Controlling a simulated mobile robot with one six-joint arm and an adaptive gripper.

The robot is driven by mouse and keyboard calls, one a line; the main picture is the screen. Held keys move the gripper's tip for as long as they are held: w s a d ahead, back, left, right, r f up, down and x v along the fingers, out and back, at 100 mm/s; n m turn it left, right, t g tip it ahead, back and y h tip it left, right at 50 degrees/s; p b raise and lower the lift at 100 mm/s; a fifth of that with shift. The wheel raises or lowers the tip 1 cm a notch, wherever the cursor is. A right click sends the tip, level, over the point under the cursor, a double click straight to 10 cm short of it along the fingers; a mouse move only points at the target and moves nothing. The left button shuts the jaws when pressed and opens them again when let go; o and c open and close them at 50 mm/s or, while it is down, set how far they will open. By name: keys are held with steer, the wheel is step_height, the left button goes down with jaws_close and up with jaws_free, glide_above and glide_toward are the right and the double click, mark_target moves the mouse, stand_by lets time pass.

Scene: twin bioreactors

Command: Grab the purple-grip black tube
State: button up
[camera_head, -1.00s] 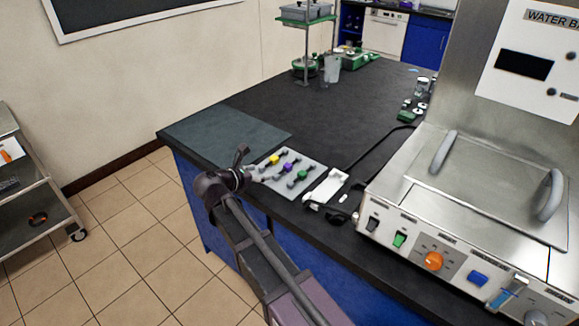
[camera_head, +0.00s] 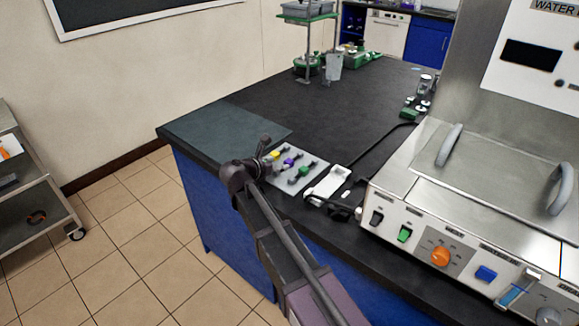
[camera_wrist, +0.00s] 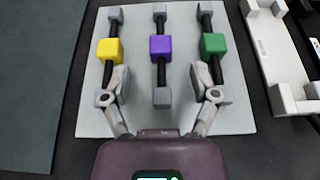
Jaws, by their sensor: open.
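The purple-grip black tube (camera_wrist: 160,47) lies in the middle of a light grey board (camera_wrist: 235,118), between a yellow-grip tube (camera_wrist: 109,49) and a green-grip tube (camera_wrist: 213,44). It has grey end pieces, and its near end points towards my gripper. In the head view its purple grip (camera_head: 289,162) shows on the board at the bench edge. My gripper (camera_wrist: 160,82) is open in the wrist view, with one finger on each side of the purple tube's near half. The fingers overlap the near ends of the yellow and green tubes in the picture; I cannot tell whether they touch.
A white holder (camera_head: 327,184) stands right of the board, with a cable behind it. The water bath (camera_head: 470,215) stands further right. A dark green mat (camera_head: 215,133) lies left of the board. The black benchtop (camera_head: 320,105) behind is mostly clear.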

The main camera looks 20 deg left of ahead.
mark_target(288, 161)
steer(key=shift+w, duration=0.15)
steer(key=shift+b+x, duration=1)
steer(key=shift+x, duration=1.55)
steer(key=shift+d, duration=0.1)
jaws_close()
